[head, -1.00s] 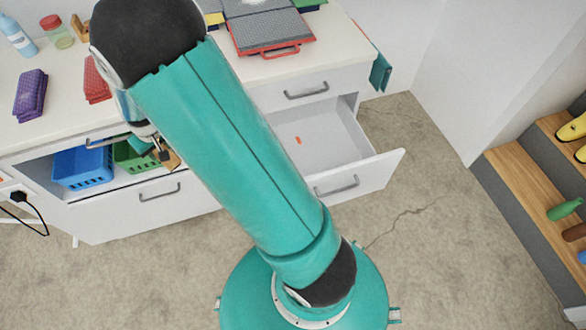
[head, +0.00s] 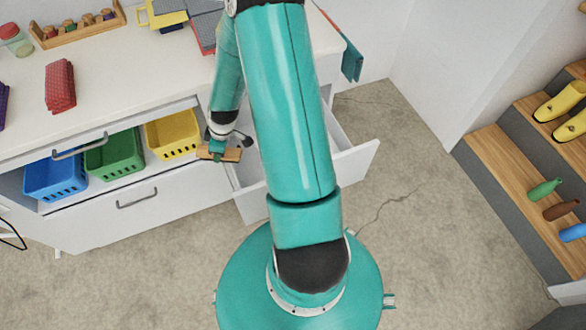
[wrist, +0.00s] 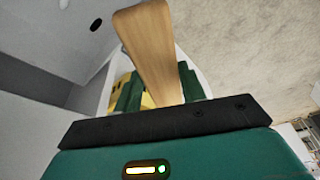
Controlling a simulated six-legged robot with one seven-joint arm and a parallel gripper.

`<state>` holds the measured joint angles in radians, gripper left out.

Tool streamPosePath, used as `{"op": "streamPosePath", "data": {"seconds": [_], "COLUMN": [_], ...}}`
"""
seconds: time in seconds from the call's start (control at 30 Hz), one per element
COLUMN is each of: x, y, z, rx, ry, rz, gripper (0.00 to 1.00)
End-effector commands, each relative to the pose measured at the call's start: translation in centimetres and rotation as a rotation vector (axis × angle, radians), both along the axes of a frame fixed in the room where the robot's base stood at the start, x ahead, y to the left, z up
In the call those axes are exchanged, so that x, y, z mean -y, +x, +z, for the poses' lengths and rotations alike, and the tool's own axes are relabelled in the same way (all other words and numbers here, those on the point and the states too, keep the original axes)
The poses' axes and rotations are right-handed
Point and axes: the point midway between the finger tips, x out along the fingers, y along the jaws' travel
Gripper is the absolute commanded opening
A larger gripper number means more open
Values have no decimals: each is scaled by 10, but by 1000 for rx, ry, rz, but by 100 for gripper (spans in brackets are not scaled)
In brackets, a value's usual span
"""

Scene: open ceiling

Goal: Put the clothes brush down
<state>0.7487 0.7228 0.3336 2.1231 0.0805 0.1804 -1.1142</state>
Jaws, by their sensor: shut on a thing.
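The clothes brush (head: 232,155) shows its light wooden body in the head view, at the end of my arm. My gripper (head: 217,150) is shut on it and holds it up, in front of the cabinet, between the yellow basket and the open drawer. In the wrist view the brush's wooden handle (wrist: 150,45) sticks out past the dark green fingers (wrist: 160,92). The bristles cannot be made out clearly.
An open, pulled-out drawer (head: 357,168) is partly hidden behind my arm. Blue (head: 55,177), green (head: 113,152) and yellow (head: 172,135) baskets sit in the cabinet's open compartment. The white counter (head: 120,75) has free room around a red folded cloth (head: 60,85).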

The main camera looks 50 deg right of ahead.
Motion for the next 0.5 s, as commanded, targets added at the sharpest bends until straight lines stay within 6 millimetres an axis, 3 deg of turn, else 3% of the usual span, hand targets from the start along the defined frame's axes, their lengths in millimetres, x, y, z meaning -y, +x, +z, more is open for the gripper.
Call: {"op": "streamPosePath", "data": {"seconds": [0.1,0.3,0.5], "x": [28,56,67], "y": [-39,-101,-125], "z": [-26,-60,-72], "rx": [-3,-1,0], "ry": [7,5,1], "rz": [128,388,504], "gripper": [19,19,19]}}
